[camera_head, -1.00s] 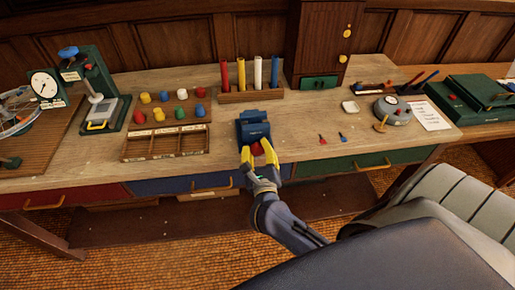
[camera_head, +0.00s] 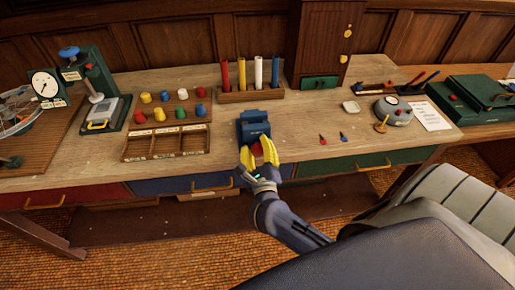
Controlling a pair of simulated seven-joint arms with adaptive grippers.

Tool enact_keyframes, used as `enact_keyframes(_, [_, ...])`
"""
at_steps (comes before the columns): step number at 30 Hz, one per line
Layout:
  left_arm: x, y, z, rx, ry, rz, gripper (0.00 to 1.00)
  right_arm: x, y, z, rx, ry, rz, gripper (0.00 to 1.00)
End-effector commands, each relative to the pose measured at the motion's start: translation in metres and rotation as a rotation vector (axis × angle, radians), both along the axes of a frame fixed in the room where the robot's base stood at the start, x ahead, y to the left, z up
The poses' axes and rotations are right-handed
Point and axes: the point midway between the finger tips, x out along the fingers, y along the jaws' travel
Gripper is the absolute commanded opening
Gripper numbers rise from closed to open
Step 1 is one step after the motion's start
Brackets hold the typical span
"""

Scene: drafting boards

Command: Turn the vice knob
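The blue vice (camera_head: 254,126) stands at the front edge of the wooden workbench, near the middle. Its red knob (camera_head: 257,149) shows at the front, low and partly hidden between my fingers. My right gripper (camera_head: 258,151) has yellow fingers, one on each side of the knob, pointing away from me toward the vice. The fingers are apart at the tips; I cannot tell whether they touch the knob. My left gripper is not in view.
A compartment tray (camera_head: 166,144) and a rack of coloured pegs lie left of the vice. Two small red and blue pieces (camera_head: 342,137) lie to its right. A holder with coloured tubes (camera_head: 251,95) stands behind. Drawers (camera_head: 190,184) run under the bench edge.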

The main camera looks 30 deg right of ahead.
Motion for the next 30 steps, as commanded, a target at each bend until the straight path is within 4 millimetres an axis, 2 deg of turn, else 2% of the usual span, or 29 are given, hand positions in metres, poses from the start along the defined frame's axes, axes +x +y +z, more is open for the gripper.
enact_keyframes(1, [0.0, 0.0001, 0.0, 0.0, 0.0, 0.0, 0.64, 0.0, 0.0001, -0.0001, 0.001, 0.0, 0.0, 0.49])
enact_keyframes(5, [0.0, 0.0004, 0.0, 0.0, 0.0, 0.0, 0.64, -0.0005, -0.0002, -0.0019, 0.003, 0.004, -0.001, 0.64])
enact_keyframes(17, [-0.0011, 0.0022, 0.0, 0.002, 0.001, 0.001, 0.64, -0.0014, -0.0005, -0.0043, 0.039, -0.005, -0.002, 0.64])
enact_keyframes(30, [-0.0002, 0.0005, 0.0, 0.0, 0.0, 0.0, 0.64, -0.0024, -0.0022, -0.0045, 0.401, -0.159, -0.002, 0.64])
